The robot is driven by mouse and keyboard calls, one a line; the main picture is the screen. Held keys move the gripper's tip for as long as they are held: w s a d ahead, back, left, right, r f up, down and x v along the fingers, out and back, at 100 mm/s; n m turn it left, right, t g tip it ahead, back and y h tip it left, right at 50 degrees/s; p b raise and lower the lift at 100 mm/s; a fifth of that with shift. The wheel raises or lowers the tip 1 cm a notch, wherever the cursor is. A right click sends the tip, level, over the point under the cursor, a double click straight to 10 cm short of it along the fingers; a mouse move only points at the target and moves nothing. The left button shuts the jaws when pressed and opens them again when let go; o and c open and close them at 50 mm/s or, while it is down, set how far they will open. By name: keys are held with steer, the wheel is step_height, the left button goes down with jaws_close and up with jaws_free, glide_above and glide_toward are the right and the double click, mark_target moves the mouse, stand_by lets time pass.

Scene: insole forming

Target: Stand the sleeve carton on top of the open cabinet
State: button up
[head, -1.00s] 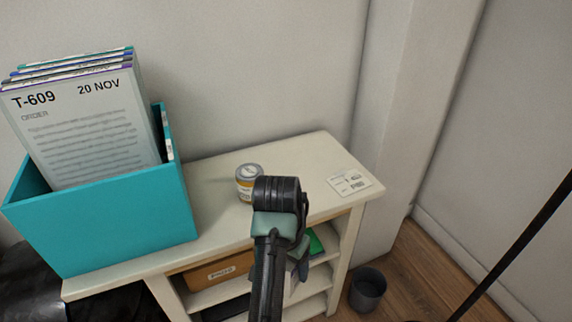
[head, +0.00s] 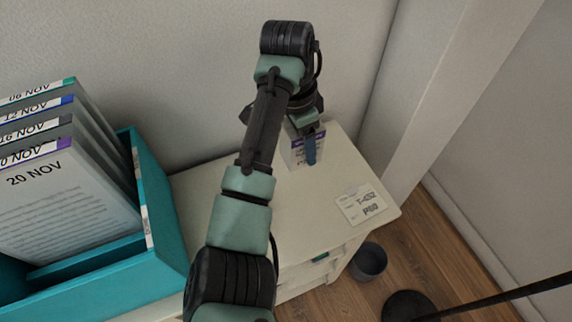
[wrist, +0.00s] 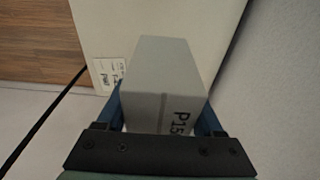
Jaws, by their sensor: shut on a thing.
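A small grey-white sleeve carton (head: 298,154) is held upright between the blue fingers of my gripper (head: 309,146), over the back right part of the cabinet top (head: 325,195). In the wrist view the carton (wrist: 165,75) fills the space between the two fingers (wrist: 162,112), and part of a "P15" marking shows. My gripper is shut on it. I cannot tell whether the carton's base touches the top. The open cabinet is cream, and its shelves are mostly hidden below the top.
A teal file box (head: 120,275) with several dated folders stands on the left. A printed label (head: 362,204) lies near the right front corner of the top. A dark bin (head: 368,262) and a black stand base (head: 410,305) are on the floor. Walls bound the back and right.

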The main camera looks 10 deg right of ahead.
steer(key=shift+w+f, duration=0.15)
steer(key=shift+w, duration=0.1)
step_height(320, 180, down, 9)
steer(key=shift+f+b, duration=0.2)
steer(key=shift+b, duration=0.4)
steer(key=shift+f, duration=0.15)
steer(key=o, duration=1.5)
